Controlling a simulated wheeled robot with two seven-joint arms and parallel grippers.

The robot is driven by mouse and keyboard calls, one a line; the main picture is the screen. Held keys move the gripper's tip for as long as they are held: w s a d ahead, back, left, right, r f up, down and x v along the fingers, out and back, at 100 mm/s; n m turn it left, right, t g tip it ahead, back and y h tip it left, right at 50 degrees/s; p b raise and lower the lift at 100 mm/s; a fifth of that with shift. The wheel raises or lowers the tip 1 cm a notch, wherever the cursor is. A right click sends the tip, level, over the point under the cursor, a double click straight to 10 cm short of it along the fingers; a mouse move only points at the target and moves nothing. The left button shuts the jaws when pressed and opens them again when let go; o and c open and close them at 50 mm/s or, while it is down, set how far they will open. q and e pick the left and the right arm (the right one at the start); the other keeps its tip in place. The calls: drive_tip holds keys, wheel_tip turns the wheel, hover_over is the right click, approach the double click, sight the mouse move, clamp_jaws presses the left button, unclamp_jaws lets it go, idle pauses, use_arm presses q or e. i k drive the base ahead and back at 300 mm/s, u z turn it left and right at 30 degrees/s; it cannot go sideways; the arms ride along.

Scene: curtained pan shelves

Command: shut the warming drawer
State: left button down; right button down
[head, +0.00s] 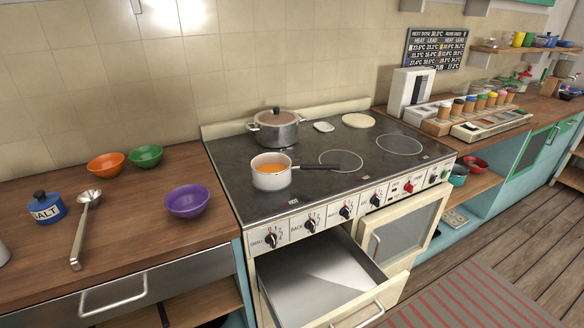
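The warming drawer (315,277) is pulled out of the left front of the cream cooker, below the knobs. Its grey inside shows and looks empty. Its front panel (393,293) carries a metal handle (360,316) at the bottom edge of the head view, where part of the front is cut off. Neither of my grippers is in view.
A cream oven door (402,235) with a window is right of the drawer. The cooktop (340,185) holds a lidded pot (276,133) and a white saucepan (270,176) of orange food. A striped rug (490,296) lies on the floor at right.

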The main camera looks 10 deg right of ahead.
sight(324, 279)
drive_tip(key=z, duration=1.2)
drive_tip(key=i, duration=0.15)
drive_tip(key=u, duration=0.2)
drive_tip(key=k, duration=0.5)
drive_tip(key=u, duration=1.9)
drive_tip(key=i, duration=1.2)
drive_tip(key=z, duration=2.35)
